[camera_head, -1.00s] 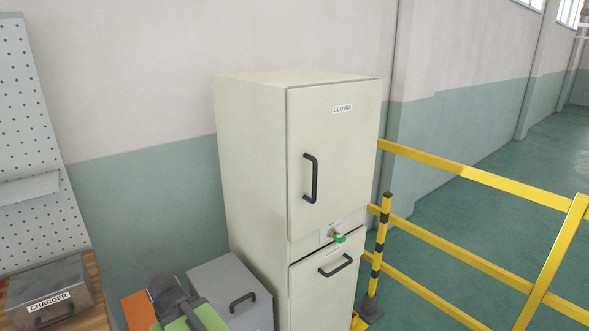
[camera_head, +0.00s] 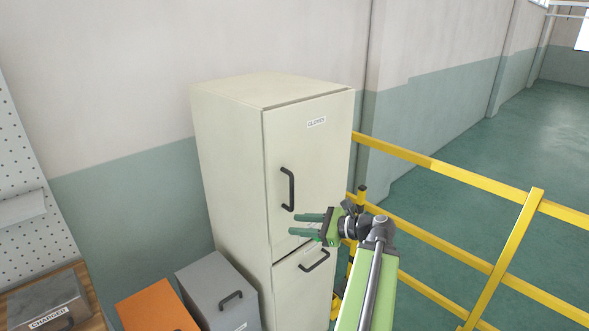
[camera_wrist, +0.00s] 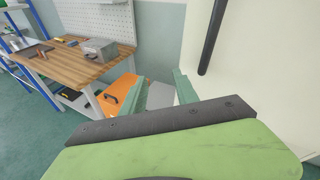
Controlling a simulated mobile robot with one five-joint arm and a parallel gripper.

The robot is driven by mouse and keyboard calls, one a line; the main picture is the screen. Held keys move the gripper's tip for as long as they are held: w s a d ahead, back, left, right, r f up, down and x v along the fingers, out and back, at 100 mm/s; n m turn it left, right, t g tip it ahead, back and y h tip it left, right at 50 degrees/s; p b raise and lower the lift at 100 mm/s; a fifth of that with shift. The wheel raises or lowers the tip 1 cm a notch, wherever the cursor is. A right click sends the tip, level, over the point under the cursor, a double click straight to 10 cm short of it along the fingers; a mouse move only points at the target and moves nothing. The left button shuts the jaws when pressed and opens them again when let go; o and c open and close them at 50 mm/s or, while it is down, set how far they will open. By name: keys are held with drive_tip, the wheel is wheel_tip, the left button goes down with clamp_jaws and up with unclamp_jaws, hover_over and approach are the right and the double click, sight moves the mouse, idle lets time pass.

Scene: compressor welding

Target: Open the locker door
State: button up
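The cream locker (camera_head: 228,165) stands against the wall in the head view. Its upper door (camera_head: 318,150), labelled GLOVES, looks closed and has a dark vertical handle (camera_head: 288,189) near its left edge. My gripper (camera_head: 293,224) is open and empty, in front of the door's lower part, below and a little right of the handle. Its green fingers point left. In the wrist view, the fingers of my gripper (camera_wrist: 160,85) are apart, with the dark handle (camera_wrist: 211,38) above and to their right, outside them.
A lower locker door with a handle (camera_head: 314,261) is below. A grey box (camera_head: 215,285) and an orange box (camera_head: 155,308) stand left of the locker. A yellow railing (camera_head: 450,248) runs along the right. A wooden workbench (camera_wrist: 65,62) shows in the wrist view.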

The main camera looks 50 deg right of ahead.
drive_tip(key=s+d+r+m+t+h+p, duration=0.1)
drive_tip(key=s+d+r+m+t+h, duration=0.3)
drive_tip(key=s+d+r, duration=0.45)
drive_tip(key=m, duration=0.2)
hover_over(292, 207)
drive_tip(key=shift+w+d+f+y, duration=0.2)
drive_tip(key=shift+w+d+y, duration=0.1)
drive_tip(key=shift+y, duration=0.1)
clamp_jaws()
idle(0.6)
